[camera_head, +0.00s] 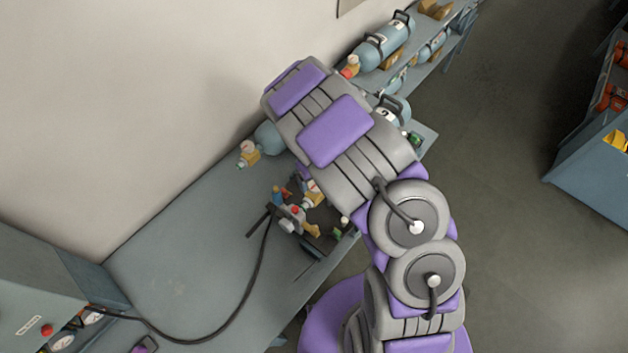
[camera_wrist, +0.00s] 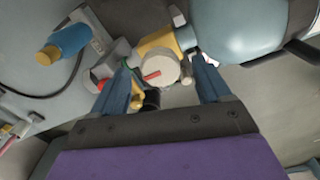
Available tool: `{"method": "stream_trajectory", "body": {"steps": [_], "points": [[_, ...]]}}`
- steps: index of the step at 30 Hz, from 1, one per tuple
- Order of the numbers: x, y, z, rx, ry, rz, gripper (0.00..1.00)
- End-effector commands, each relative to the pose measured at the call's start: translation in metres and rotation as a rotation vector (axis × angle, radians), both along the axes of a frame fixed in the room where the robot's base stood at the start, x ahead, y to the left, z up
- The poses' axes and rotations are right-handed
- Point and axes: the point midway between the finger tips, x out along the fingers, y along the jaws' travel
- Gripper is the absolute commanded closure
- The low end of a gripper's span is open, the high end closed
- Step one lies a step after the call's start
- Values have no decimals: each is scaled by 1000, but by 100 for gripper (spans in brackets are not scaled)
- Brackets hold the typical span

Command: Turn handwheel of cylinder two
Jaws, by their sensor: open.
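In the wrist view my gripper (camera_wrist: 162,66) is open, its two blue-grey fingers on either side of a round pale gauge (camera_wrist: 158,70) with a red mark. The gauge sits by a yellow valve body (camera_wrist: 158,42) at the neck of a light blue cylinder (camera_wrist: 235,30). A black round part (camera_wrist: 151,99) lies below the gauge; I cannot tell whether it is the handwheel. In the head view my arm hides the gripper and part of the bench. A blue cylinder (camera_head: 390,108) there has a label whose number I cannot read for sure.
Another blue cylinder (camera_head: 268,138) lies left of my arm on the grey bench (camera_head: 190,240). A manifold with a black hose (camera_head: 290,215) lies near the front edge. A panel box (camera_head: 40,290) stands lower left. Shelves hold more cylinders (camera_head: 385,42) at the top.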

Motion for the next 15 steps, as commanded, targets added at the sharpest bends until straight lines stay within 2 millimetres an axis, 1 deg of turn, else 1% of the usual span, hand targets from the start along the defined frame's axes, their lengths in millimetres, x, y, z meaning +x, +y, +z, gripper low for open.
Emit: {"method": "stream_trajectory", "body": {"steps": [11,15], "points": [[1,0,57,0,-1,0,23],[1,0,81,-1,-2,0,23]]}}
